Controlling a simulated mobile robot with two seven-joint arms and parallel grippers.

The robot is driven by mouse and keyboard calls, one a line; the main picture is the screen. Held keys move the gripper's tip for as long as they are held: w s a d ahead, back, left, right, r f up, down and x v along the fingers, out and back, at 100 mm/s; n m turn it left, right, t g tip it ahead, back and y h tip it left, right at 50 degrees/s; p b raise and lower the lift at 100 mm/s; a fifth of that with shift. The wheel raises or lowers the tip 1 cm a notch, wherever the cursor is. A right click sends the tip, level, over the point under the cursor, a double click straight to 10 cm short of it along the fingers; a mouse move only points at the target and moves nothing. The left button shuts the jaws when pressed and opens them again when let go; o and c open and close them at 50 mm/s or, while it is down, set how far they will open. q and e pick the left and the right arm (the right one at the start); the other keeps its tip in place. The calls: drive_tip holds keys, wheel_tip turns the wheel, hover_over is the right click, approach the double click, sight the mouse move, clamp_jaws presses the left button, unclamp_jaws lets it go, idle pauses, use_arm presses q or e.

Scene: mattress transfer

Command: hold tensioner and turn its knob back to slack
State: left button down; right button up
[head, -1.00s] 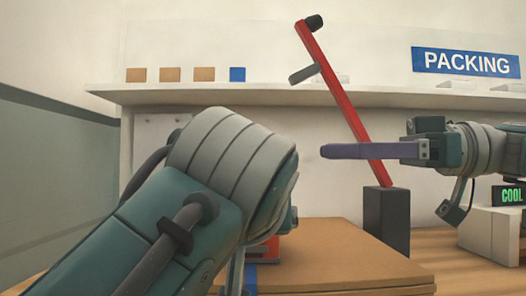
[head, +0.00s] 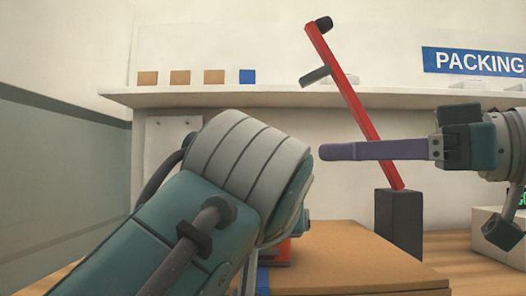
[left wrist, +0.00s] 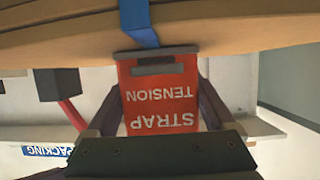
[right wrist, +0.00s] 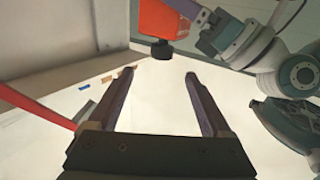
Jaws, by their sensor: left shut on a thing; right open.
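The strap tensioner is a red-orange block (left wrist: 160,110) labelled STRAP TENSION, with a blue strap (left wrist: 138,22) running from it over the brown mattress-like slab (left wrist: 230,30). My left gripper (left wrist: 160,84) is shut on the tensioner, a finger on each side. In the head view, my left arm covers that grip and most of the tensioner (head: 278,254). In the right wrist view, the tensioner (right wrist: 160,18) shows at the top with its black knob (right wrist: 161,50). My right gripper (right wrist: 159,76) is open and empty, apart from the knob; it also shows side-on in the head view (head: 328,152).
A red lever (head: 345,95) leans up from a dark post (head: 398,225) behind my right gripper's fingers. A shelf (head: 300,97) with small tan blocks and a blue block (head: 247,76) runs along the back wall. A PACKING sign (head: 475,62) hangs above it.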

drive_tip(key=x, duration=1.2)
drive_tip(key=shift+s+r, duration=0.15)
drive_tip(key=shift+r, duration=0.1)
clamp_jaws()
